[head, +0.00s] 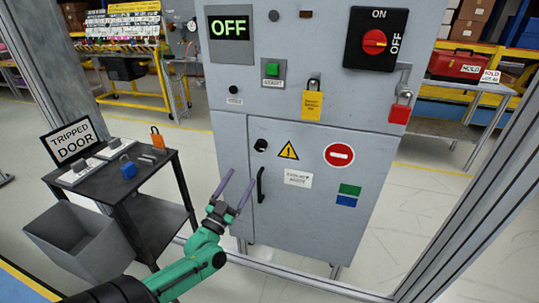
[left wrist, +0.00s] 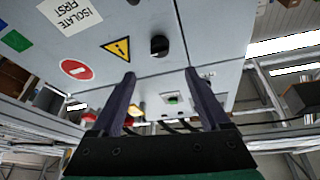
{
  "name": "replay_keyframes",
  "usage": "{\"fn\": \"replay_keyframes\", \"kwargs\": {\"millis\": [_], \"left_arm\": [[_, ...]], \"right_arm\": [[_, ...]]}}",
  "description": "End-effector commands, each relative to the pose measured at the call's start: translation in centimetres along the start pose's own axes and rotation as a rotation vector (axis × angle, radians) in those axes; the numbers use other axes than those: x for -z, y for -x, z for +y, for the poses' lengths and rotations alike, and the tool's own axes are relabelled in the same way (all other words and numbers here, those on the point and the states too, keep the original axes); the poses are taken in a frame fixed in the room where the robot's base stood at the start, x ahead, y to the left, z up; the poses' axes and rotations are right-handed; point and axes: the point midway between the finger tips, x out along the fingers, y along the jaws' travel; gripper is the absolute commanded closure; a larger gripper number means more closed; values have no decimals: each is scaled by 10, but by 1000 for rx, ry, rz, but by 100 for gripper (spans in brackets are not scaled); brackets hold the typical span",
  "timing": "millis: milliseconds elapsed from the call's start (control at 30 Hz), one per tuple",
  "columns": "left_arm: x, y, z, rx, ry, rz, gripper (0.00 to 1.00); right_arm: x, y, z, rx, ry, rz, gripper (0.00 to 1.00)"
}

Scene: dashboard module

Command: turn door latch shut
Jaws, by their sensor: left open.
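The grey cabinet door (head: 300,222) looks closed in its frame. The door latch, a round black knob (head: 261,145), sits near the door's upper left corner. It also shows in the left wrist view (left wrist: 159,46), beyond the fingertips and roughly between them. A black vertical handle (head: 260,185) is below the knob. My left gripper (head: 243,175) is open and empty, in front of the door's left edge, lower than the knob in the head view. Its two dark fingers (left wrist: 159,76) are spread apart and do not appear to touch the knob. My right gripper is out of view.
A red rotary switch (head: 374,41) and a display reading OFF (head: 229,27) are on the cabinet above. A dark cart (head: 155,190) with padlocks and a grey bin (head: 80,243) stand left.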

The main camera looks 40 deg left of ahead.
Motion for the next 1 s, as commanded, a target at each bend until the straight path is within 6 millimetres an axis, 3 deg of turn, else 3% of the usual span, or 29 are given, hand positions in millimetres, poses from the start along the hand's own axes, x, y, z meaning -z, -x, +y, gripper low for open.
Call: {"fn": "replay_keyframes", "kwargs": {"millis": [133,400,567,800,1000], "left_arm": [[2,-41,0,0,-1,6,21],[-1,-104,0,0,0,1,21],[-1,-119,0,-1,-1,-2,21],[-1,-120,0,-1,0,-3,21],[-1,-120,0,-1,0,-3,97]], "right_arm": [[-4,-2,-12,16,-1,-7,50],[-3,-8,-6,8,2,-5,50],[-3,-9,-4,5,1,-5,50],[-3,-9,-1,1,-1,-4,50],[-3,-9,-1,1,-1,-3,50]]}}
